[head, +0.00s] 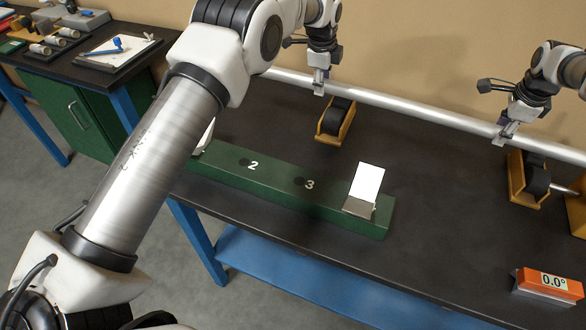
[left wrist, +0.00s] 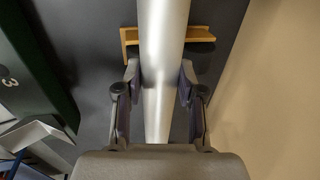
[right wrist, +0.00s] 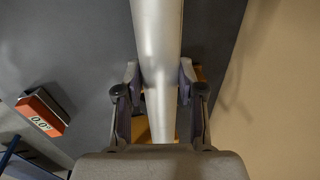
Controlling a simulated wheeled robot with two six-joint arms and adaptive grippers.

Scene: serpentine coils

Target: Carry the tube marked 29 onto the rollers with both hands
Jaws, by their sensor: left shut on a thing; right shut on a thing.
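A long silver tube (head: 405,106) runs across the back of the dark bench. No number shows on it. My left gripper (head: 319,88) is shut around it near its left part; the left wrist view shows the tube (left wrist: 160,75) between the fingers. My right gripper (head: 505,135) is shut around it further right, and the tube (right wrist: 157,60) lies between its fingers too. Two wooden roller stands with black rollers, left (head: 336,121) and right (head: 528,178), stand on the bench close to the tube. The tube crosses over the left stand (left wrist: 130,38) in the left wrist view; I cannot tell whether they touch.
A green rack (head: 290,185) marked 2 and 3 with white cards lies in front. An orange gauge (head: 548,282) reading 0.0° sits at the front right. A wall (head: 420,40) is close behind the tube. A side bench (head: 75,55) holds small parts.

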